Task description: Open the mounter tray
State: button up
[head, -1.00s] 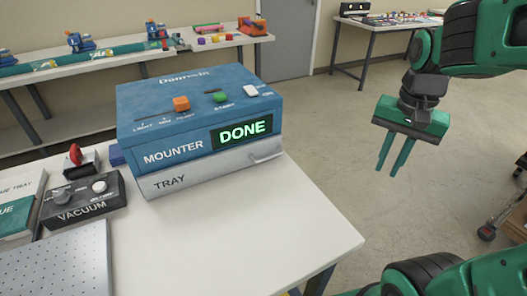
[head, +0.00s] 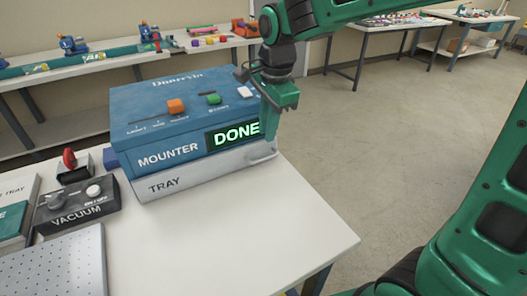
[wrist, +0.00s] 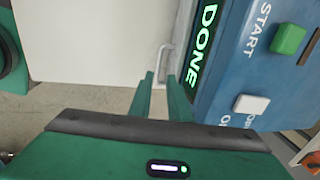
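The mounter (head: 170,133) is a blue box on the table, with a lit green "DONE" display. It also shows at the right of the wrist view (wrist: 228,75). The grey tray (head: 205,176) is its lower drawer and looks closed, flush under the blue body. The tray has a pale bar handle (head: 264,156) at its right end, and the handle shows in the wrist view (wrist: 163,62). My gripper (head: 273,138) points down at the right front corner of the mounter, just above the handle. In the wrist view, its two fingers (wrist: 160,76) are apart and empty, with the handle just beyond their tips.
A black vacuum box (head: 77,207), a red-knobbed device (head: 72,165) and a perforated plate (head: 60,268) stand at the left. The white tabletop (head: 250,225) in front of the tray is clear. Other tables stand behind.

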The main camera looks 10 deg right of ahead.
aim_at(264, 159)
jog(key=f, duration=0.3)
jog(key=w+f, duration=0.1)
jog(key=f, duration=0.5)
jog(key=shift+w+a+f, duration=0.1)
jog(key=shift+w+a, duration=0.1)
jog(key=shift+w, duration=0.05)
grip_shut()
